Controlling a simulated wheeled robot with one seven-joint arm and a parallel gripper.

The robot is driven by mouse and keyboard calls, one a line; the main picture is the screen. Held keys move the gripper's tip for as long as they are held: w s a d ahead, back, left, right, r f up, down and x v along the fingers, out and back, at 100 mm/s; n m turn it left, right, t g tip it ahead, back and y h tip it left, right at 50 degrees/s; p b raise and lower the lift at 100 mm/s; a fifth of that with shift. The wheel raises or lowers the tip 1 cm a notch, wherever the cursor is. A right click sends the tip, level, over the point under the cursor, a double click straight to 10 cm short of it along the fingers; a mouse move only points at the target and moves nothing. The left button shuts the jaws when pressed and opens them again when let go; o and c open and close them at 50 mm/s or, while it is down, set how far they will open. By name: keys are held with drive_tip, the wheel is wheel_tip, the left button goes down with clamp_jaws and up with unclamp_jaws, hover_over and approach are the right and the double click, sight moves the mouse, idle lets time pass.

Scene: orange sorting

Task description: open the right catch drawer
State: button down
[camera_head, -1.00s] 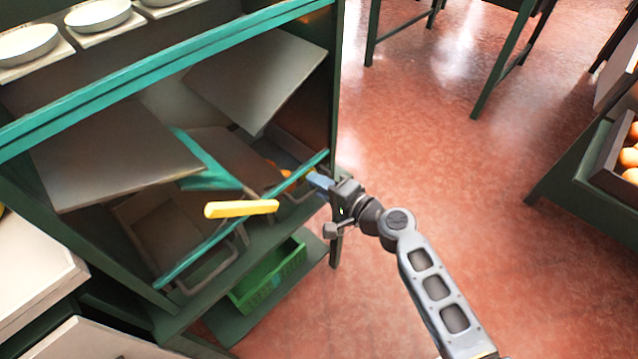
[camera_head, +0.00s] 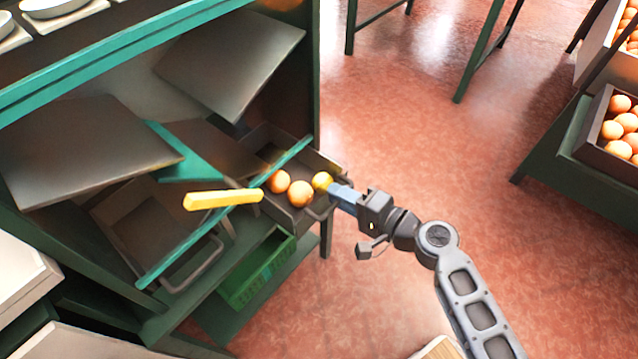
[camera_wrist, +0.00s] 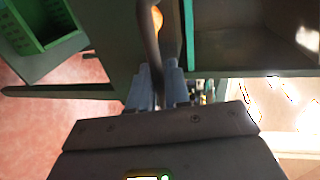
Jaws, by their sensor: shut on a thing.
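The right catch drawer (camera_head: 262,150) is a dark tray pulled partly out of the green stand, past the teal rail. Several oranges (camera_head: 301,193) lie in it near its front, one of them more yellow. My gripper (camera_head: 338,196) is at the drawer's front, shut on its handle (camera_head: 318,212). In the wrist view my gripper's fingers (camera_wrist: 158,88) close on the dark handle bar (camera_wrist: 150,45), and part of an orange (camera_wrist: 157,18) shows beyond it. The fingertips partly hide the handle in the head view.
A second catch drawer (camera_head: 150,225) with its own handle sits to the left. A yellow lever (camera_head: 222,199) sticks out across the teal rail (camera_head: 225,212). A green crate (camera_head: 258,272) stands on the lower shelf. Open red floor lies to the right.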

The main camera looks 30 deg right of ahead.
drive_tip(key=f+b+v, duration=0.1)
drive_tip(key=v, duration=0.6)
drive_tip(key=shift+s+f, duration=0.3)
drive_tip(key=shift+s, duration=0.15)
drive_tip(key=shift+d, duration=0.15)
drive_tip(key=c, duration=1.3)
unclamp_jaws()
drive_tip(key=shift+b+v, duration=0.65)
drive_tip(key=shift+v, duration=3.25)
